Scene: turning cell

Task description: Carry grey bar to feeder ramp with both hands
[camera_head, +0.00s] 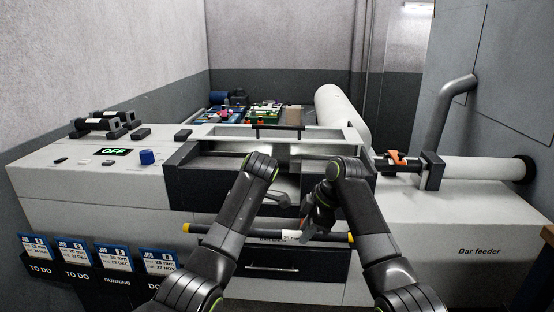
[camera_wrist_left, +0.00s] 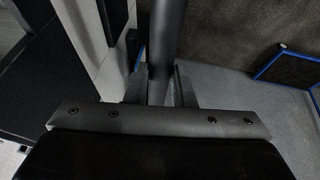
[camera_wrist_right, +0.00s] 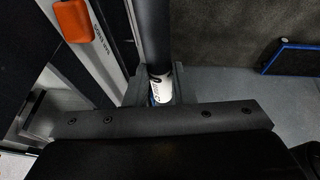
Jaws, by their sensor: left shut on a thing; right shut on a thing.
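The grey bar (camera_head: 262,233) is long and dark, with yellow ends and a white label. It lies roughly level in front of the machine. My right gripper (camera_head: 308,228) is shut on it near the label; the right wrist view shows the bar (camera_wrist_right: 154,35) between the fingers. My left gripper (camera_wrist_left: 160,88) is shut on the bar (camera_wrist_left: 166,40) in the left wrist view; in the head view my left forearm hides it. The bar feeder (camera_head: 470,225) stands at the right, apart from the bar. I cannot clearly make out its ramp.
An orange clamp-like part (camera_head: 398,158) and a white tube (camera_head: 480,168) sit on top of the feeder. The machine front with a dark drawer (camera_head: 292,262) is close behind the bar. Blue cards (camera_head: 112,257) hang at the left. An orange block (camera_wrist_right: 70,20) shows in the right wrist view.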

